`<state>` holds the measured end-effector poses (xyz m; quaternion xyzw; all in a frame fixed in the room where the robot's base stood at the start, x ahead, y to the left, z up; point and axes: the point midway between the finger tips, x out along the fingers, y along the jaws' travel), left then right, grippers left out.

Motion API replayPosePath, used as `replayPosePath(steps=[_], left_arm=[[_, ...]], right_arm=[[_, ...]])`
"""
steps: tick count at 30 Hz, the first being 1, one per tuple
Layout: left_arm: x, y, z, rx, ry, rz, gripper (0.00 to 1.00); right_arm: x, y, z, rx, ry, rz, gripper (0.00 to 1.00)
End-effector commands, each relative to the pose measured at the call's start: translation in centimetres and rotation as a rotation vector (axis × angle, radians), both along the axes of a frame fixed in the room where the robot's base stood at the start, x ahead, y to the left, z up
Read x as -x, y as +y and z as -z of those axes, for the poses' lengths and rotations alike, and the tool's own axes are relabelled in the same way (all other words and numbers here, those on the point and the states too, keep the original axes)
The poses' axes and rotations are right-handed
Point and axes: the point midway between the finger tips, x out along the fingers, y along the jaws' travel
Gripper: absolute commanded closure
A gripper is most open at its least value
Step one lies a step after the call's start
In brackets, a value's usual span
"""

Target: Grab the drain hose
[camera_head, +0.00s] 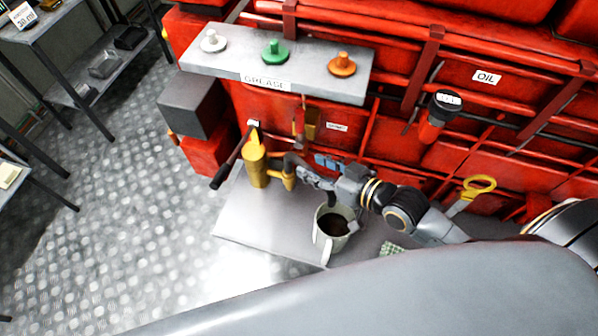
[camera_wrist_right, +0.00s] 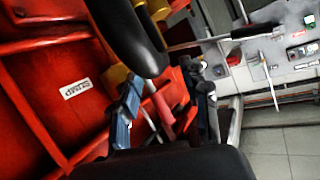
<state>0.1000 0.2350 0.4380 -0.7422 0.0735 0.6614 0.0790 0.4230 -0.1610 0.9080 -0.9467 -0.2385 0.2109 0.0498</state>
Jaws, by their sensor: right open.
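My right gripper (camera_head: 305,172) reaches left along the red machine, beside the yellow hand pump (camera_head: 256,162) and above the grey bench. In the right wrist view its blue-padded fingers (camera_wrist_right: 165,108) stand apart with a gap between them. A thin red and grey rod-like part (camera_wrist_right: 160,112) shows in that gap, further off; I cannot tell whether it is the drain hose. In the head view a thin red and dark part (camera_head: 298,122) hangs under the grease shelf, beside a brass piece. No hose is clearly recognisable. My left gripper is not seen.
A pale jug of dark liquid (camera_head: 320,246) stands on the bench (camera_head: 245,222) below my right wrist. A grease shelf (camera_head: 205,64) with several coloured fittings juts out above. The pump's black-handled lever (camera_head: 221,177) sticks out left. Open floor (camera_head: 130,190) lies left.

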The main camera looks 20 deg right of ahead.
Motion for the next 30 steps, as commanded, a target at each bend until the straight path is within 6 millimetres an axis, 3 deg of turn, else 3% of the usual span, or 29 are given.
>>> replayPosePath(steps=[6,16,23,30], left_arm=[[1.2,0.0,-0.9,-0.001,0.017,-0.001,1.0],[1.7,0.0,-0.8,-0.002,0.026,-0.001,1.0],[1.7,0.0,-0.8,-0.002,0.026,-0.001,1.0],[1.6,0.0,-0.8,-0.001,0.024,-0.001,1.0]], right_arm=[[-2.6,1.8,0.9,-0.001,-0.001,0.002,0.54],[-3.1,2.2,1.3,0.0,-0.001,0.0,0.54],[-3.1,2.1,1.3,0.0,-0.001,0.0,1.0],[-3.1,2.1,1.2,-0.001,-0.003,0.001,1.0]])
